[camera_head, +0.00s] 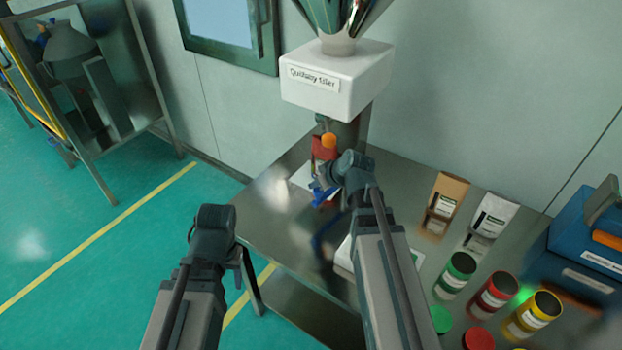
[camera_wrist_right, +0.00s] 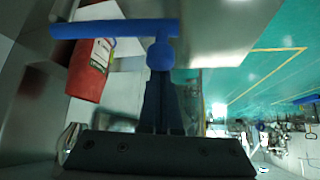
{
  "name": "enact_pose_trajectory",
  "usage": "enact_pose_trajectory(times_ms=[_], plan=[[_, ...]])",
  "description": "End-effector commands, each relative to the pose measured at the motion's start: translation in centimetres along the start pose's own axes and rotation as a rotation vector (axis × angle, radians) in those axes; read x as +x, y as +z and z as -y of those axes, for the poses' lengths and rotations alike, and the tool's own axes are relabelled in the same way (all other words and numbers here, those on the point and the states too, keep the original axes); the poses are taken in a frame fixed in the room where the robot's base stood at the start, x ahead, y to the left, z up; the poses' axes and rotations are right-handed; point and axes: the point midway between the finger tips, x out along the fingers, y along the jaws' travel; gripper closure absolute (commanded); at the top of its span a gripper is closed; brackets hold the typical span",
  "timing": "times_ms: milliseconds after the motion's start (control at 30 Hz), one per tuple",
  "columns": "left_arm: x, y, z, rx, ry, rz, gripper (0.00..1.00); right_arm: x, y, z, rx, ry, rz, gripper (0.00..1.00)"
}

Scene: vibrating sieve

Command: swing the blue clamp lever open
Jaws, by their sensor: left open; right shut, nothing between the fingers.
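The blue clamp lever (camera_head: 322,194) is below the white filler box, beside the end of my right arm. In the right wrist view the blue lever (camera_wrist_right: 112,29) is a long bar across the top, with a rounded blue joint under its right part. My right gripper (camera_wrist_right: 161,82) is shut and empty, its fingertips just below that joint. I cannot tell whether they touch it. My left gripper (camera_head: 214,226) is at the table's left edge, away from the lever; its fingers are mostly hidden by the wrist.
The white filler box (camera_head: 336,82) stands above the lever. A red part (camera_head: 324,148) is close behind it; a red labelled cylinder (camera_wrist_right: 92,68) shows in the wrist view. Jars (camera_head: 494,294), bags (camera_head: 492,216) and a blue case (camera_head: 580,250) occupy the table's right.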

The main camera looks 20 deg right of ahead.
Motion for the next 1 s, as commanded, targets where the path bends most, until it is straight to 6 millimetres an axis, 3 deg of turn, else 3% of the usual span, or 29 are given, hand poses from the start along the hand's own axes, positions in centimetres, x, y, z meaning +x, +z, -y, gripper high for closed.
enact_pose_trajectory(times_ms=[333,1000], plan=[[0.0,0.0,0.0,0.0,0.0,0.0,0.5,-2.0,2.4,-0.9,-0.181,-0.15,0.002,1.0],[0.0,0.0,0.0,0.0,0.0,0.0,0.5,-3.1,3.8,-1.5,-0.178,-0.146,0.006,1.0]])
